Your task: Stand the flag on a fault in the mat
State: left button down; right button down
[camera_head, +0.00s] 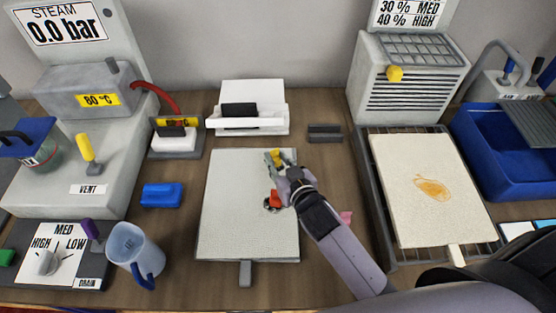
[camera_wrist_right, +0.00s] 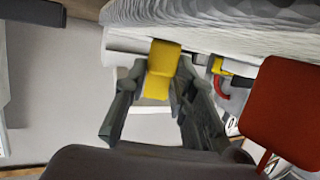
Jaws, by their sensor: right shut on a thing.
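A pale mat (camera_head: 235,215) lies flat at the middle of the bench. My right gripper (camera_head: 278,160) is over its far right part, shut on a small yellow piece (camera_head: 276,155). The yellow piece also shows between the fingers in the right wrist view (camera_wrist_right: 160,70). A red flag (camera_head: 274,198) shows on the mat beside my right wrist, with a dark round part near it; its red panel is close in the right wrist view (camera_wrist_right: 282,112). I cannot make out a fault under my arm. My left gripper is not in view.
A second mat (camera_head: 415,170) with an orange stain lies on a dark rack at right. A blue bin (camera_head: 500,165) stands beyond it. A blue block (camera_head: 161,195) and blue mug (camera_head: 125,245) are left of the middle mat.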

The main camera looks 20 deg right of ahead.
jog(key=shift+f, duration=0.25)
jog(key=shift+s+f+b, duration=0.3)
jog(key=shift+f, duration=0.15)
jog(key=c, duration=1.3)
grip_release()
jog(key=shift+a+f, duration=0.1)
jog(key=shift+f, duration=0.1)
jog(key=shift+c, duration=0.2)
jog(key=shift+r, duration=0.2)
jog(key=shift+w+r+p, duration=0.1)
jog(key=shift+r+p, duration=0.3)
jog(key=shift+r, duration=0.1)
jog(key=b+v, duration=0.1)
jog(key=v, duration=0.9)
jog(key=shift+r+b, duration=0.15)
jog(key=shift+b, duration=0.2)
jog(key=shift+s+r, duration=0.45)
jog(key=shift+s, duration=0.3)
